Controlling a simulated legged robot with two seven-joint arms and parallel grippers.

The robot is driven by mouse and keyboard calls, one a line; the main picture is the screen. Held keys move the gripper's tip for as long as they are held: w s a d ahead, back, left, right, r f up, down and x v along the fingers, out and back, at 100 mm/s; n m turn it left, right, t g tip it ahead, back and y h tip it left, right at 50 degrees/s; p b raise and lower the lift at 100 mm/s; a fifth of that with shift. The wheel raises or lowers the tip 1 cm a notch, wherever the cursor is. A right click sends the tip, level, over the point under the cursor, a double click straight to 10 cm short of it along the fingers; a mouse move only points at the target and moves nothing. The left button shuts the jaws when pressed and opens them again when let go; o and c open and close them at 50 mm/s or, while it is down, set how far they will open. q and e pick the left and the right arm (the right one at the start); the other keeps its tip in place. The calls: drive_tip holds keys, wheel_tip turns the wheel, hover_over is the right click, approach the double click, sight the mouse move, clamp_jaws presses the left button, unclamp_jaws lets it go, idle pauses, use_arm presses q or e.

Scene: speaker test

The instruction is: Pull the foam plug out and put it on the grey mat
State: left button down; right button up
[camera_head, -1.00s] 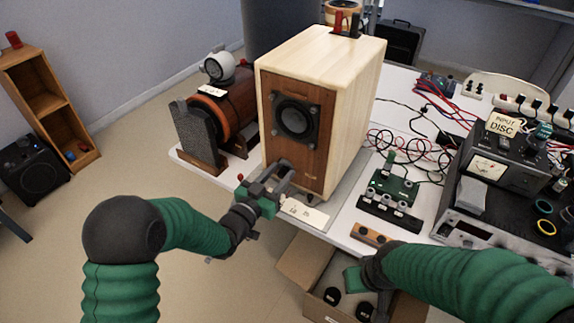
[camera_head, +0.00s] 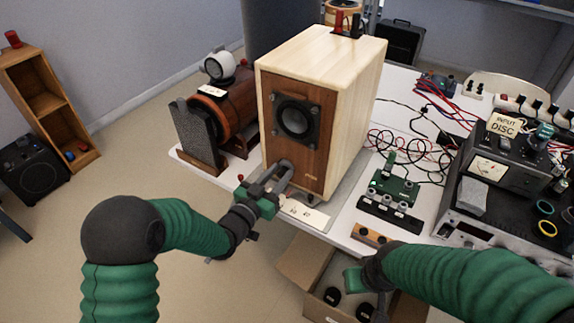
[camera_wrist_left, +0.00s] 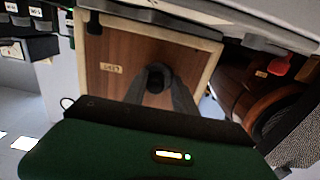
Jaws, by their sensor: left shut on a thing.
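The wooden speaker (camera_head: 330,95) stands upright on the table, with a round driver in its brown front panel. The dark foam plug (camera_head: 286,165) is low on that panel, at the round port. My left gripper (camera_head: 283,175) is shut on the plug, in front of the panel. In the left wrist view the plug (camera_wrist_left: 156,76) shows dark between the fingertips; how far it sits in the port is unclear. The grey mat (camera_head: 346,203) appears to lie under and beside the speaker. My right gripper (camera_head: 364,280) hangs over an open cardboard box; its jaws are unclear.
A white card (camera_head: 304,213) lies before the speaker. A brown cylinder on a stand (camera_head: 222,115) is to its left. A green circuit board (camera_head: 392,187), loose wires and a meter unit (camera_head: 497,172) crowd the right. The cardboard box (camera_head: 318,306) stands below the table edge.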

use_arm(q)
drive_tip(key=v, duration=0.7)
drive_tip(key=shift+s+a, duration=0.2)
drive_tip(key=shift+s, duration=0.1)
idle(0.7)
